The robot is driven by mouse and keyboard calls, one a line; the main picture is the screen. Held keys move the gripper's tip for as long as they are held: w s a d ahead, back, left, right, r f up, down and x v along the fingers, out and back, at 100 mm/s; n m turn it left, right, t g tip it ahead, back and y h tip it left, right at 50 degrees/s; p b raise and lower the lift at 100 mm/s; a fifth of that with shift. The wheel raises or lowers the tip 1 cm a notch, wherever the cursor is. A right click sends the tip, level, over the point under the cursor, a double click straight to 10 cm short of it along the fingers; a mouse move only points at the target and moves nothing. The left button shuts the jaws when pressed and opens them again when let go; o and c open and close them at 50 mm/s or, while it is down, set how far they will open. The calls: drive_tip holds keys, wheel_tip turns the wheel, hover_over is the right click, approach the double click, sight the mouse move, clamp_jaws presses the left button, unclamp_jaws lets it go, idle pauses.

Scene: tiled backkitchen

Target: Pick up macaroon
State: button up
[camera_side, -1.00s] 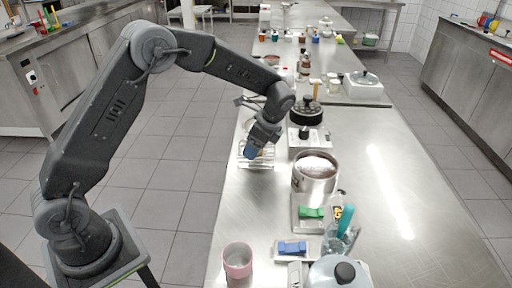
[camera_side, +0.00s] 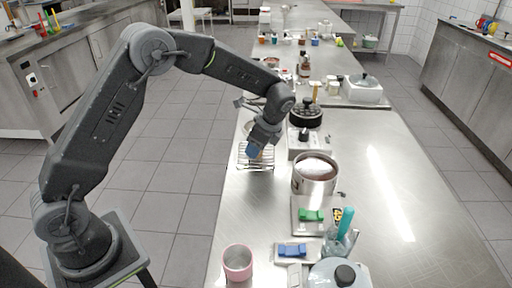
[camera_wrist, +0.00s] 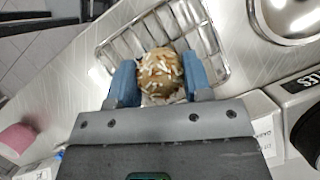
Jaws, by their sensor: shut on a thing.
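The macaroon (camera_wrist: 160,72) is a round, tan-brown piece with white flakes on it, seen in the wrist view between the two blue fingertips of my gripper (camera_wrist: 158,84). My gripper is shut on it, with one finger on each side. The macaroon is over a wire rack (camera_wrist: 128,42), and I cannot tell whether it still touches the wires. In the side view my gripper (camera_side: 254,151) points down at the rack (camera_side: 246,163) on the steel counter, and the fingers mostly hide the macaroon.
The counter's right side (camera_side: 390,190) is clear.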

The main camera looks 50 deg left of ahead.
drive_tip(key=r, duration=0.4)
drive_tip(key=shift+s+a+r, duration=0.2)
drive_tip(key=shift+a, duration=0.2)
drive_tip(key=s+a+r, duration=0.5)
drive_tip(key=a+r, duration=0.1)
drive_tip(key=a, duration=0.3)
drive_tip(key=w+d+m+t, duration=0.2)
drive_tip(key=w+d+m, duration=0.15)
drive_tip(key=d, duration=0.55)
drive_tip(key=w+d+m+t, duration=0.1)
drive_tip(key=w+d+m, duration=0.3)
drive_tip(key=d, duration=0.5)
drive_tip(key=w+d+m+t, duration=0.2)
drive_tip(key=d+m, duration=0.3)
drive_tip(key=d, duration=0.5)
drive_tip(key=shift+n+h, duration=0.25)
drive_tip(key=shift+h, duration=0.05)
drive_tip(key=shift+s+a+f, duration=0.1)
drive_tip(key=shift+f, duration=1.8)
drive_tip(key=shift+s+f, duration=0.1)
drive_tip(key=shift+f, duration=1.8)
wheel_tip(320, 180, up, 6)
